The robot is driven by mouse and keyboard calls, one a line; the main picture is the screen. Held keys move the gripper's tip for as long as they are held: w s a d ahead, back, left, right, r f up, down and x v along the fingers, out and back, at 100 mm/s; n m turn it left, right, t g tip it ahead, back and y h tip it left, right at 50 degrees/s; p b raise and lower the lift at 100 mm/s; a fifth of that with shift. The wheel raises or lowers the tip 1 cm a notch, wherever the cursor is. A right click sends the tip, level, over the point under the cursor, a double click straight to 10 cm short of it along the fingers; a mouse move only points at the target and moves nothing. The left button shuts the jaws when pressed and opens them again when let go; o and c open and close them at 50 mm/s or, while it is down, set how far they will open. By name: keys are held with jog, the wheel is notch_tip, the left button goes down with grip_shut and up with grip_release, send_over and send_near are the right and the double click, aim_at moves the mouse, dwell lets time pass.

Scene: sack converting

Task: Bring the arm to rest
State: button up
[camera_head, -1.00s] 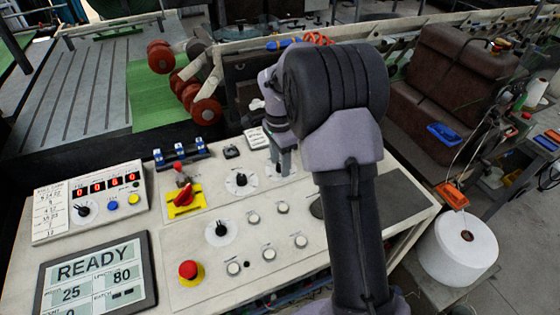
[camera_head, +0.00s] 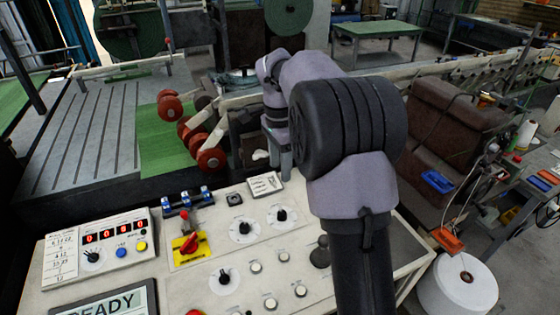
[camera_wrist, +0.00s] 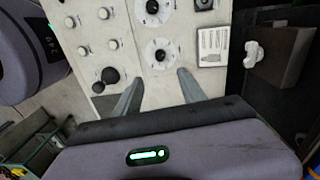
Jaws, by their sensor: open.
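My gripper (camera_wrist: 158,92) is open and empty in the wrist view, its two grey fingers apart above the back edge of the control panel (camera_wrist: 185,77). In the head view my gripper (camera_head: 284,160) points down behind the panel's back right part, near a small printed card (camera_head: 265,184). My arm rises in front and hides part of the panel's right side. The panel (camera_head: 215,275) carries a red switch on a yellow plate (camera_head: 190,245), black dials (camera_head: 243,228) and several white buttons. No finger visibly touches anything.
A counter box (camera_head: 100,250) and a READY screen (camera_head: 110,302) are on the panel's left. Red rollers (camera_head: 210,160) stand behind it. A white thread cone (camera_head: 457,285) and a brown seat-like block (camera_head: 440,140) are at the right. Free floor shows at far right.

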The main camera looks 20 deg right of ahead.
dwell(0.3)
jog(key=s+a+r+n+t+b, duration=0.2)
jog(key=s+a+r+n+b, duration=0.15)
jog(key=s+a, duration=0.3)
jog(key=s+a+f+n+t+b, duration=0.1)
jog(key=s+a+n, duration=0.1)
jog(key=s, duration=0.5)
jog(key=s+a+f+n+t+y+b, duration=0.1)
jog(key=s+a+f+n, duration=0.1)
jog(key=s, duration=0.5)
jog(key=s+a+f+n+t+y+b, duration=0.1)
jog(key=s+a+n+t, duration=0.1)
jog(key=s+n, duration=0.3)
jog(key=s+a, duration=0.1)
jog(key=s, duration=0.1)
jog(key=shift+s+a+f+b, duration=0.3)
jog(key=shift+s+a+b, duration=0.05)
jog(key=shift+a+b, duration=0.05)
